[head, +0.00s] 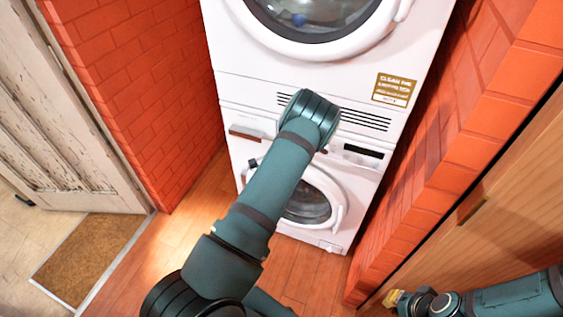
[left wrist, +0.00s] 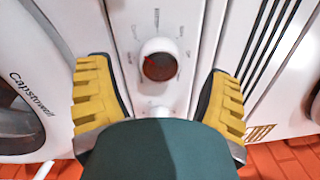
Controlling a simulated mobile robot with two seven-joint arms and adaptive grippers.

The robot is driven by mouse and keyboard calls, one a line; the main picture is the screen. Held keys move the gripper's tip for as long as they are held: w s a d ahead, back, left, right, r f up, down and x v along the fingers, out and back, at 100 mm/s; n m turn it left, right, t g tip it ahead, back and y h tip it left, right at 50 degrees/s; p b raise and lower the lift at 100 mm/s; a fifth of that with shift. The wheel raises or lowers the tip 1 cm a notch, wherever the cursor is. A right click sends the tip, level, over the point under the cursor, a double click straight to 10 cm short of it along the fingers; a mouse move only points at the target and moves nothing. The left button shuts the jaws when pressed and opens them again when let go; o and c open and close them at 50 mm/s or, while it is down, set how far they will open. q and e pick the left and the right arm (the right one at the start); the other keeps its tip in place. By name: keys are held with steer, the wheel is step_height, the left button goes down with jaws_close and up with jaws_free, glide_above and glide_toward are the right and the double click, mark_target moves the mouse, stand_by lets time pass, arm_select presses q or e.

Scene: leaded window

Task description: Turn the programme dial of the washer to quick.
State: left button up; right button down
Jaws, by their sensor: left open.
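The washer (head: 358,183) is the lower of two stacked white machines, with a round door low on its front. Its programme dial (left wrist: 159,60) is a white round knob with a dark red-brown face, ringed by small marks too small to read. In the left wrist view my left gripper (left wrist: 158,78) is open, with one yellow ribbed finger on each side of the dial and gaps between. In the head view my left arm hides the dial and the left gripper. My right gripper (head: 394,298) is at the lower right, away from the washer; its finger opening is unclear.
An upper machine (head: 240,90) with a round door and a brown label (head: 394,89) stands on the washer. Red brick walls (head: 135,80) flank the stack closely. A worn white door (head: 60,130) and a brown mat (head: 85,260) are at left. Wooden floor lies in front.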

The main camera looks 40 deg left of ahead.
arm_select(q)
steer(key=v, duration=0.9)
steer(key=shift+s, duration=0.25)
steer(key=s+d+f+n+g+h, duration=0.35)
steer(key=d+f+n+g, duration=0.7)
steer(key=n, duration=0.35)
steer(key=s+d+r+n+g+h, duration=0.1)
steer(key=s+d+n+g+h, duration=0.1)
steer(key=s+d, duration=0.3)
steer(key=s+d+r+n+g+h, duration=0.2)
steer(key=s+d+n+g+h, duration=0.1)
steer(key=d, duration=0.6)
steer(key=shift+s+d+g, duration=0.35)
steer(key=shift+s+g, duration=0.1)
steer(key=shift+s, duration=0.65)
